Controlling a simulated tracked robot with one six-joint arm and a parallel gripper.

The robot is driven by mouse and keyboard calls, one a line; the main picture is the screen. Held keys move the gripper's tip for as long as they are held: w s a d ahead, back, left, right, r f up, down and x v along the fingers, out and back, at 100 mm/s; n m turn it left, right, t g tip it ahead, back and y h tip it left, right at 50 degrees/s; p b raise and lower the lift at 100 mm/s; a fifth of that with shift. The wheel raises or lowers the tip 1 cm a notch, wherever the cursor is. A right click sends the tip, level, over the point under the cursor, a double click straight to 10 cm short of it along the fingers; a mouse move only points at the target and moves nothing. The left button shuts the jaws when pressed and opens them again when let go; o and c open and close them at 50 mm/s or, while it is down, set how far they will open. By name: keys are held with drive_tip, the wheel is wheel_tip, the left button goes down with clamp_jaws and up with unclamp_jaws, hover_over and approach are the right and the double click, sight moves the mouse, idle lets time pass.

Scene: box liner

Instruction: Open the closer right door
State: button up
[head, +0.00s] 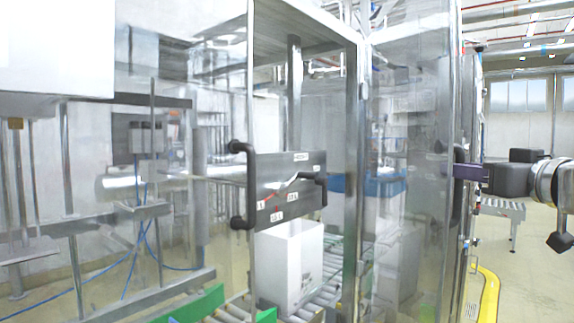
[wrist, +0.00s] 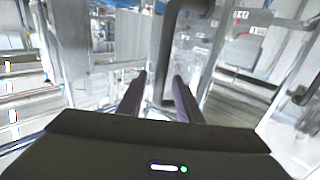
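The closer right door (head: 405,120) is a clear panel in a metal frame. It stands swung out at an angle from the machine's opening in the head view. My gripper (head: 458,170) is at the door's outer right edge. In the wrist view my gripper (wrist: 158,90) shows two dark fingers spread apart.
The left door carries a black handle (head: 240,185). A white box (head: 290,262) stands on the roller conveyor (head: 325,290) inside the machine. A yellow floor rail (head: 489,292) runs at the right.

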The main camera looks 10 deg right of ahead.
drive_tip(key=w, duration=0.5)
drive_tip(key=shift+w+d, duration=0.1)
drive_tip(key=shift+w, duration=0.1)
drive_tip(key=shift+c, duration=0.3)
clamp_jaws()
